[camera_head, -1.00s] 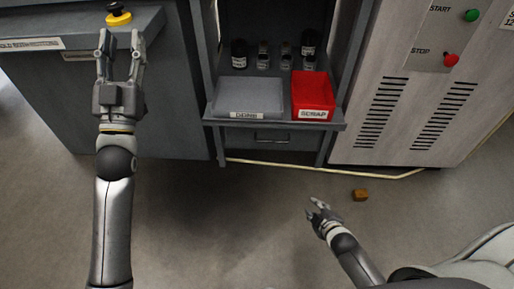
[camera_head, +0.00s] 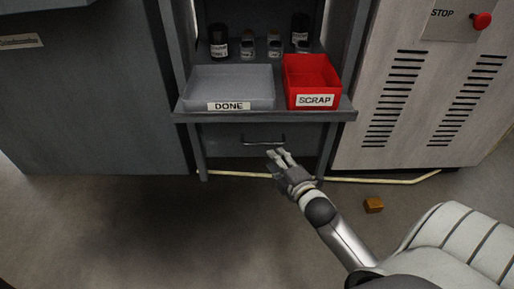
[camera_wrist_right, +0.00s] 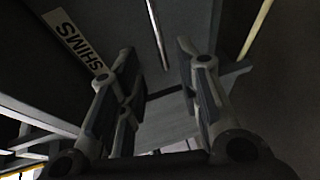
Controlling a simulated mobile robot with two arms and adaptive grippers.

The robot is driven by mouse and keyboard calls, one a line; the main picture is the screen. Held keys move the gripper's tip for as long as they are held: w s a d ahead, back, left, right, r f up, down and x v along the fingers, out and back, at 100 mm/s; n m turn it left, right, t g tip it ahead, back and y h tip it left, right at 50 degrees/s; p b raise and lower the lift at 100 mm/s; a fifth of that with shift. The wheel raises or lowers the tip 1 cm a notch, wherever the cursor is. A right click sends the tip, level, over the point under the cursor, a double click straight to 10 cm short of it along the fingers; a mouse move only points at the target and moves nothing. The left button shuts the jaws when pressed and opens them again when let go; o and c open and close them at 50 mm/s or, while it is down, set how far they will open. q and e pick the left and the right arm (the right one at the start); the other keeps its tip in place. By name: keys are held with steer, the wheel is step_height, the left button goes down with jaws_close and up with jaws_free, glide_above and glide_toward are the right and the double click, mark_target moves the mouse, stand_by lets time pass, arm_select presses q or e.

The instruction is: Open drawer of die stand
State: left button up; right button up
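The die stand (camera_head: 185,118) is a dark grey frame with a drawer (camera_head: 222,146) below its shelf. The drawer looks shut, and a thin metal bar handle (camera_head: 263,141) runs across its front. My right gripper (camera_head: 279,155) is just below and in front of the handle. In the right wrist view its fingers (camera_wrist_right: 156,52) are apart with nothing between their pads. The handle bar (camera_wrist_right: 158,32) shows there beyond the fingertips, between them in the picture; contact cannot be told. A SHIMS label (camera_wrist_right: 76,42) lies beside the left finger. My left gripper is not in view.
A grey DONE tray (camera_head: 232,74) and a red SCRAP bin (camera_head: 313,68) sit on the shelf above the drawer. A grey cabinet (camera_head: 410,110) stands at right. A small brown block (camera_head: 374,205) lies on the floor.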

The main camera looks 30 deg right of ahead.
mark_target(263, 143)
steer(key=shift+b+x, duration=3.25)
steer(key=shift+x, duration=2)
steer(key=shift+a, duration=0.1)
jaws_close()
